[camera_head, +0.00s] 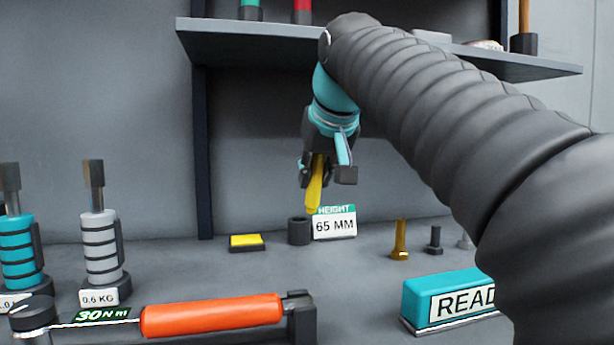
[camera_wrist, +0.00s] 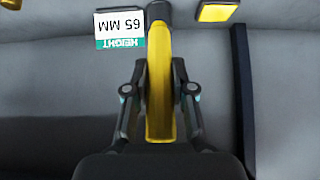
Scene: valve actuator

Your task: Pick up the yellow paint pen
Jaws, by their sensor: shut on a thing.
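The yellow paint pen (camera_head: 315,188) is between the fingers of my gripper (camera_head: 327,172) in the head view. It hangs roughly upright, slightly tilted, with its lower end just above or at a dark cylindrical holder (camera_head: 299,231). In the wrist view the yellow pen (camera_wrist: 160,85) runs lengthwise between the two fingers of my gripper (camera_wrist: 160,95), which are shut on it. Its far end meets the dark holder (camera_wrist: 157,11) in that view; I cannot tell whether they touch.
A "HEIGHT 65 MM" card (camera_head: 335,223) stands beside the holder. A yellow-topped block (camera_head: 246,242) lies left of it. A brass bolt (camera_head: 399,240) stands to the right. A shelf (camera_head: 255,30) is above. An orange-handled torque wrench (camera_head: 211,315) and teal box (camera_head: 447,298) lie in front.

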